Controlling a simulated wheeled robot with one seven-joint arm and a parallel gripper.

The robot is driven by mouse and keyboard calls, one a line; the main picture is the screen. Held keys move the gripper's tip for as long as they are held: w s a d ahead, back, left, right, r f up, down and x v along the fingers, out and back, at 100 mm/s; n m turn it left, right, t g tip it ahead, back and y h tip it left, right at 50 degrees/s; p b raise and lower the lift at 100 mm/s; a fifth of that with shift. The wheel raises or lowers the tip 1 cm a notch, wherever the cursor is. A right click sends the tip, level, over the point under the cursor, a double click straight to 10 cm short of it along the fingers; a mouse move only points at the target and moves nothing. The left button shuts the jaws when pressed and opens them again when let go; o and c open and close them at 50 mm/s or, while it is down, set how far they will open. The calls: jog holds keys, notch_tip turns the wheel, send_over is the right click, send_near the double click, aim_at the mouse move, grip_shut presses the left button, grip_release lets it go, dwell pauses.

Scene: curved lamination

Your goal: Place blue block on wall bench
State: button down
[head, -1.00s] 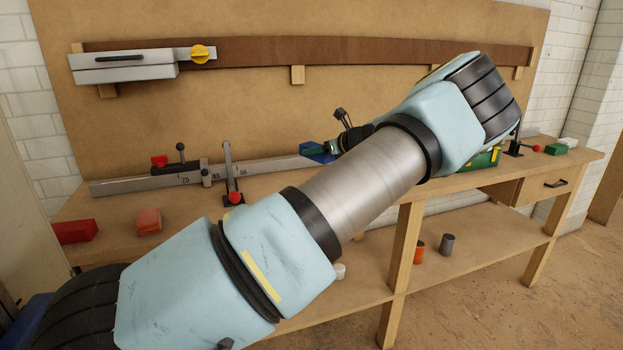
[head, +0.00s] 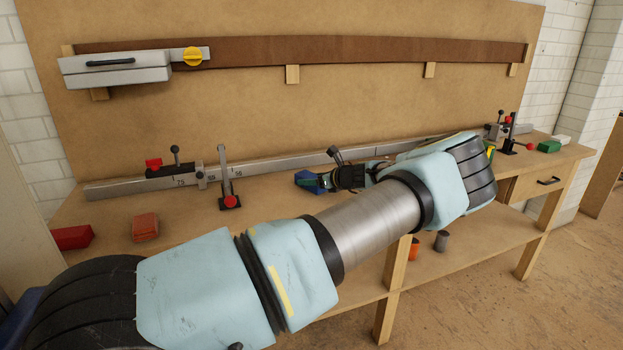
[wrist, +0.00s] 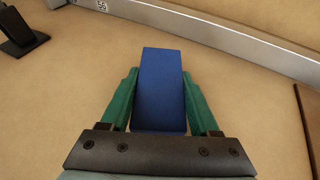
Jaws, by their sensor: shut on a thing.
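The blue block (wrist: 161,88) sits between the green fingers of my gripper (wrist: 160,105) in the wrist view, and the fingers are shut on its sides. In the head view the blue block (head: 308,181) shows at the tip of my gripper (head: 322,181), over the bench top. The wall bench (head: 275,196) is a wooden bench along the back wall. The block is low, close to the bench surface; I cannot tell whether it touches. My arm hides part of the bench to the right and front.
A metal rail (head: 280,162) with clamps runs along the back of the bench. A black-based lever clamp (head: 229,202) stands left of the block. An orange block (head: 145,226) and a red block (head: 72,237) lie further left. A green block (head: 549,146) lies far right.

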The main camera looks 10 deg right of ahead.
jog(key=shift+c, duration=0.6)
grip_release()
jog(key=b+v, duration=0.4)
jog(key=v, duration=0.8)
